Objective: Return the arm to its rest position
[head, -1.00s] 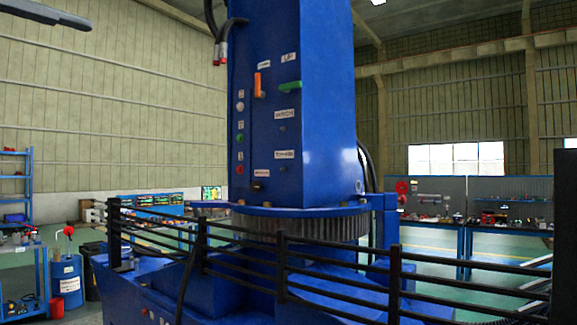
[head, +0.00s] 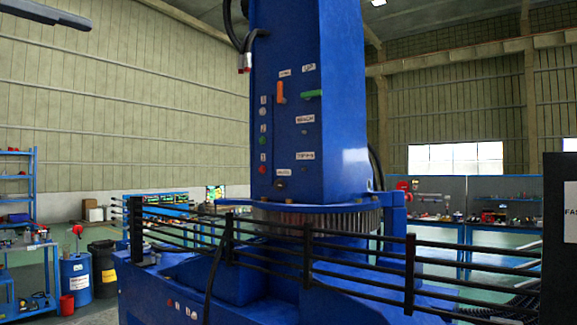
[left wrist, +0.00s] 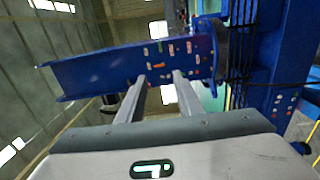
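The blue crane column (head: 340,120) stands upright in the middle of the head view. Its face carries an upright orange lever (head: 280,92), a sideways green lever (head: 311,94), small buttons and labels. My left gripper (left wrist: 160,76) shows in the left wrist view, its two grey fingers apart with nothing between them. Beyond the fingertips is the blue column (left wrist: 95,75) with its labels, seen tilted on its side; the fingers look clear of it. My right gripper is in neither view.
A black railing (head: 307,250) runs around the crane's blue base. A blue drum (head: 76,275) and a black bin (head: 103,268) stand at the left by blue shelving (head: 33,185). A dark labelled panel (head: 558,215) is at the right edge. Workbenches stand behind.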

